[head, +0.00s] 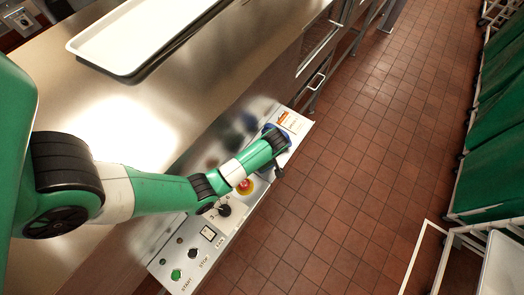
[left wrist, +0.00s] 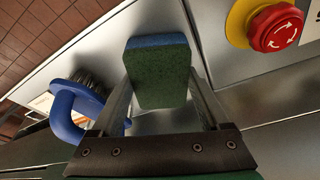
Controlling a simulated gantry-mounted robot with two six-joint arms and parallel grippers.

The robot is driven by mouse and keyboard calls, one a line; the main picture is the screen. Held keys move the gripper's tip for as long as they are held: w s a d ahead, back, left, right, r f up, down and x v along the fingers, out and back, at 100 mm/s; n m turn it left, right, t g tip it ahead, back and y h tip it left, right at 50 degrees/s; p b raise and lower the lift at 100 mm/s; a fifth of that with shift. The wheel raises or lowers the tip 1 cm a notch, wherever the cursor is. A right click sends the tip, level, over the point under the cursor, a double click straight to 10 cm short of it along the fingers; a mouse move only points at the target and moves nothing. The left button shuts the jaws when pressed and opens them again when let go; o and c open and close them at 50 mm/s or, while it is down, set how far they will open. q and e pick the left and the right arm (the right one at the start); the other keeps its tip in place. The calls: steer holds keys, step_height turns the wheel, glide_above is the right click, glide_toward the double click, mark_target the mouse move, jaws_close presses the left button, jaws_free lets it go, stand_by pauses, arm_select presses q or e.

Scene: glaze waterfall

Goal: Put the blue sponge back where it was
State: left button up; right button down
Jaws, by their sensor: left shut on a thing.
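The sponge (left wrist: 158,75) shows in the left wrist view with a dark green face and a blue edge. My left gripper (left wrist: 158,92) is shut on it, with one finger along each side. I cannot tell whether the sponge touches the metal panel behind it. In the head view my left gripper (head: 276,138) is over the far end of the control panel (head: 262,112), and the arm largely hides what it holds. My right gripper is in neither view.
A blue-handled brush (left wrist: 68,128) with dark bristles is close left of the gripper in the wrist view. A red stop button (left wrist: 273,28) on yellow is at the right; it also shows in the head view (head: 245,186). A white tray (head: 130,45) lies on the steel counter.

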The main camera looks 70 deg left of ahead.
arm_select(q)
steer(key=shift+r, duration=0.1)
steer(key=shift+f, duration=0.2)
steer(key=o, duration=1.3)
steer(key=p+v, duration=0.6)
steer(key=v, duration=0.6)
steer(key=shift+r, duration=0.25)
steer(key=shift+w+a, duration=0.1)
